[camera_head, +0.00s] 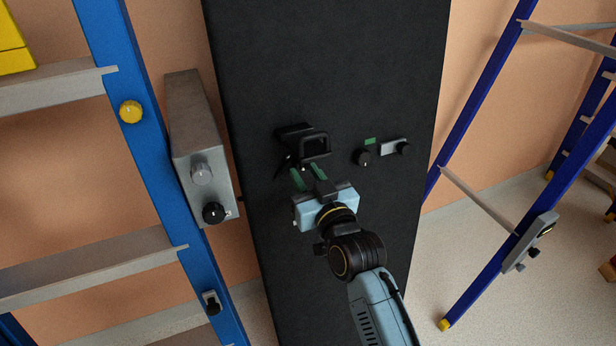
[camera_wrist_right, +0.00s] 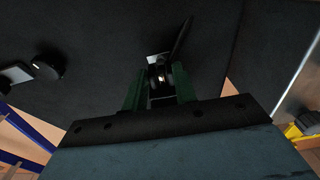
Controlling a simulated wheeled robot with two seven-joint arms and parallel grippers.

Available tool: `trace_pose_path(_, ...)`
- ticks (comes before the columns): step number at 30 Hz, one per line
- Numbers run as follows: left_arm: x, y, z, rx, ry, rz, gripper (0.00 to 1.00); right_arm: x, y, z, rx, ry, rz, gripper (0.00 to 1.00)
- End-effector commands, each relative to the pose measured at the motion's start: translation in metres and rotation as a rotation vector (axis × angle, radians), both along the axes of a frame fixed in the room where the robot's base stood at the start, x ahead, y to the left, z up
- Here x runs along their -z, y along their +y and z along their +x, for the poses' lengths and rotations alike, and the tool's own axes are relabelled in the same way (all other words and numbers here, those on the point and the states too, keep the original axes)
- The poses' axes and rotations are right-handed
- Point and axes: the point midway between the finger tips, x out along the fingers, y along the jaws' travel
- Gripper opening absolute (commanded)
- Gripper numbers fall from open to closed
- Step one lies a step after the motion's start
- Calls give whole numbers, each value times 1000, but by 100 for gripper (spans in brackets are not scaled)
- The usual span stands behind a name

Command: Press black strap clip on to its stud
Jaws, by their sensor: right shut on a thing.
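My right gripper (camera_head: 308,175) reaches up to the tall black panel (camera_head: 330,60), its green fingers closed on a small dark piece. I take this piece to be the black strap clip; it shows between the fingers in the right wrist view (camera_wrist_right: 160,82), with a small bright spot on it. A dark strip (camera_wrist_right: 182,38) slants up from there. In the head view a black square loop (camera_head: 326,146) stands out from the panel just above the fingertips. The stud cannot be made out, and whether the clip touches it cannot be told. My left gripper is out of view.
Right of the gripper, the panel bears a black knob (camera_head: 362,157), a green tag (camera_head: 370,141) and a pale plate with another knob (camera_head: 404,148). A grey box (camera_head: 196,130) with knobs stands left. Blue ladder-like frames flank the panel (camera_head: 150,140).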

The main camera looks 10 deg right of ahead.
Motion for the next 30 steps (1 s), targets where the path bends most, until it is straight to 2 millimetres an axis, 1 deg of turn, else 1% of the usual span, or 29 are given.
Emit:
trace_pose_path(11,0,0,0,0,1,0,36,0,0,1,0,0,0,1)
trace_pose_path(30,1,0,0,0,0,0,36,3,3,15,0,0,0,1)
